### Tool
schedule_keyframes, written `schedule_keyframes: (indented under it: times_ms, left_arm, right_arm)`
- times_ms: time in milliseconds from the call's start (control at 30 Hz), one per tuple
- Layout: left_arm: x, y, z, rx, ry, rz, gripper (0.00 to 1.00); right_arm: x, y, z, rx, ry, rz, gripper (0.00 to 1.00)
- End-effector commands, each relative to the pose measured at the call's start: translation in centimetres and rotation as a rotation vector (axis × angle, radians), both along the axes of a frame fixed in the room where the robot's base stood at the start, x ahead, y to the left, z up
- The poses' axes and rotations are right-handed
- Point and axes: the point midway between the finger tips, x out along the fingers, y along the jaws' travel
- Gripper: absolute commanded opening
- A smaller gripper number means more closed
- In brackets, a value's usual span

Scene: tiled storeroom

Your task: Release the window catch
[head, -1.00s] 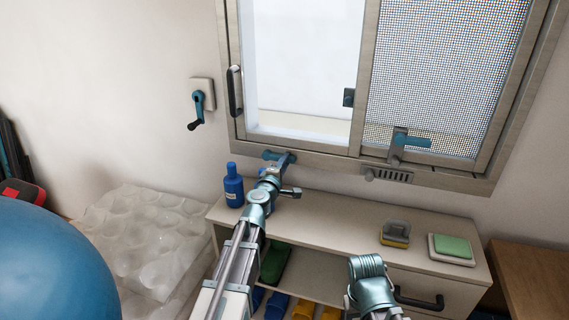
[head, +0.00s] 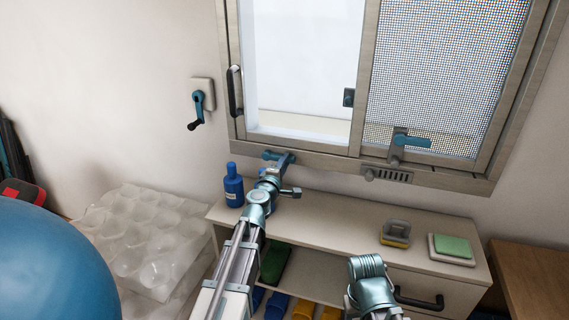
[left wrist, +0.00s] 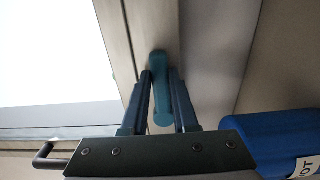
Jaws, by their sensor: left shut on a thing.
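The window (head: 300,148) has a wooden frame with an open pane at left and a mesh panel at right. A teal lever catch (head: 267,155) sits low on the frame, left of centre. My left gripper (head: 281,162) is shut on this lever. In the left wrist view the teal lever (left wrist: 161,85) stands between the two dark fingers of the left gripper (left wrist: 160,100). Another teal-handled catch (head: 412,141) is on the mesh panel's lower rail. Part of my right arm shows at the bottom, but its gripper is not in view.
Below the window is a low cabinet (head: 335,215) carrying a blue bottle (head: 233,187), a grey-and-yellow block (head: 395,235) and a green sponge (head: 452,246). The bottle also shows close to the left gripper in the wrist view (left wrist: 275,135). A teal crank (head: 199,105) is on the left wall.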

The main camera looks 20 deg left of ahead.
Motion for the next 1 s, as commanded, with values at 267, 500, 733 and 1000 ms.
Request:
schedule_keyframes:
  times_ms: [267, 500, 733, 1000]
  left_arm:
    - [-0.1, 0.0, 0.9, -0.103, 0.003, -0.001, 0.00]
    - [-0.1, 0.3, 2.4, -0.305, 0.009, -0.001, 0.00]
    - [-0.1, 1.0, 3.8, -0.523, 0.017, 0.000, 0.00]
    - [0.0, 2.0, 5.0, -0.760, 0.024, 0.000, 0.00]
  right_arm:
    - [0.0, 0.0, 0.9, 0.000, 0.000, 0.000, 0.57]
    - [0.0, 0.0, 2.4, 0.000, 0.000, 0.000, 0.57]
    - [0.0, 0.0, 3.8, 0.000, 0.000, 0.000, 0.57]
    - [0.0, 0.0, 5.0, 0.000, 0.000, -0.001, 0.57]
